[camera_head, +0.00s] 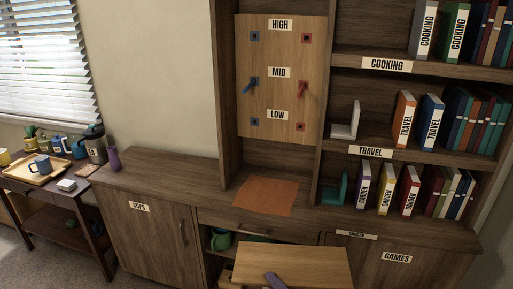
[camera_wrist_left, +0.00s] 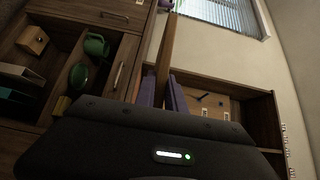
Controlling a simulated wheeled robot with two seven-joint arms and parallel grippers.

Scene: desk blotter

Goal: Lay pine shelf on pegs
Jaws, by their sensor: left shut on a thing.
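The pine shelf (camera_head: 310,264) is a light wooden board at the bottom middle of the head view, in front of the cabinet. My left gripper (camera_head: 275,281) is shut on its near edge; in the left wrist view the board (camera_wrist_left: 166,50) stands edge-on between the purple fingers (camera_wrist_left: 163,90). On the back panel (camera_head: 281,54), a blue peg (camera_head: 249,87) and a red peg (camera_head: 302,91) stick out at the MID row. The HIGH and LOW rows show blue and red square sockets with no pegs seen. The board is apart from the pegs. My right gripper is out of view.
An orange mat (camera_head: 265,197) lies on the counter below the panel. Bookshelves with books and a white bookend (camera_head: 346,125) stand at the right. A green mug (camera_head: 220,240) sits in the open compartment under the counter. A purple vase (camera_head: 113,158) stands at the counter's left end.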

